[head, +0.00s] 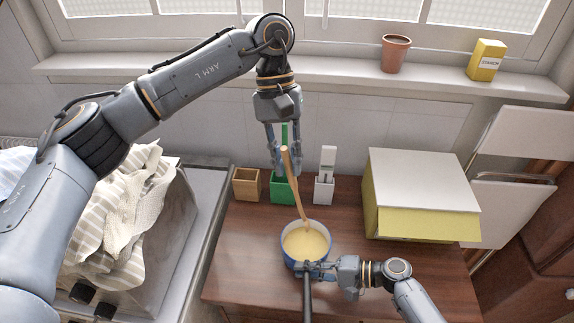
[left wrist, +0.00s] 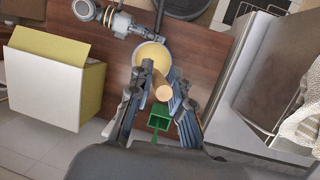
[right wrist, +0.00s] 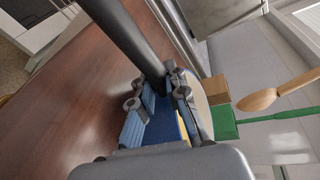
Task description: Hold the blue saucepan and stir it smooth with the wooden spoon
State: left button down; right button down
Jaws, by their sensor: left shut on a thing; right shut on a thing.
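The blue saucepan (head: 284,258) stands on the wooden counter with smooth-looking pale yellow contents (head: 305,243). Its dark handle (head: 307,300) points to the front. My right gripper (head: 318,270) is shut on this handle close to the pan; the grip also shows in the right wrist view (right wrist: 165,85). My left gripper (head: 285,150) is shut on the upper part of the wooden spoon (head: 298,190), which hangs tilted. In the right wrist view the spoon's bowl (right wrist: 258,100) is in the air, above the pan and clear of the contents. The pan (left wrist: 152,57) also shows in the left wrist view.
Behind the pan stand a tan box (head: 246,184), a green holder (head: 282,190) with a green-handled thing, and a white holder (head: 324,191). A white-and-yellow box (head: 425,190) stands right. Striped cloth (head: 120,215) lies left. The sill holds a pot (head: 395,53) and a starch box (head: 486,60).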

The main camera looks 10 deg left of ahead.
jog(key=shift+f, duration=0.1)
pick_arm(q)
jog(key=shift+w, duration=0.1)
pick_arm(e)
jog(key=c, duration=1.3)
grip_release()
jog(key=v, duration=1.2)
